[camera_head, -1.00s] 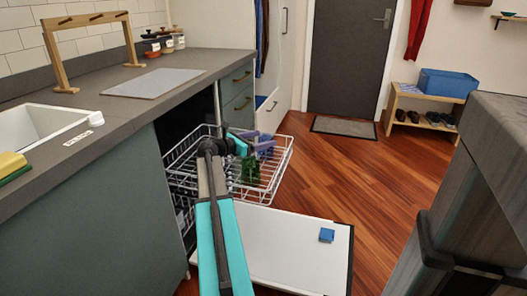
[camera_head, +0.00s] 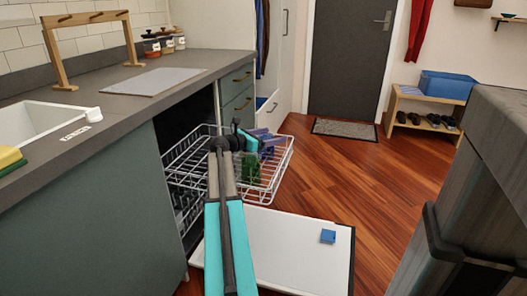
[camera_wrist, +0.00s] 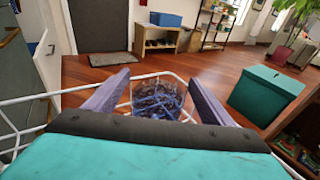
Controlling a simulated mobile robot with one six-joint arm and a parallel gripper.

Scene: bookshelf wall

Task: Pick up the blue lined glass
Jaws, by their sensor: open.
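The blue lined glass (camera_wrist: 157,101) stands in the wire rack in the wrist view, beyond and between my two fingers. It is see-through with blue lines. My gripper (camera_wrist: 160,79) is open, with one purple finger on each side of the glass in the picture. I cannot tell whether the fingers are level with it. In the head view my gripper (camera_head: 268,143) is over the pulled-out upper dishwasher rack (camera_head: 273,188), and the glass is hard to tell apart from the fingers. A green glass (camera_head: 250,168) stands in the rack close by.
The open dishwasher door (camera_head: 285,255) lies below the rack with a small blue block (camera_head: 328,236) on it. The counter (camera_head: 110,115) is at left. A dark unit (camera_head: 480,190) stands at right. Wooden floor lies between. A teal box (camera_wrist: 265,94) shows at right in the wrist view.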

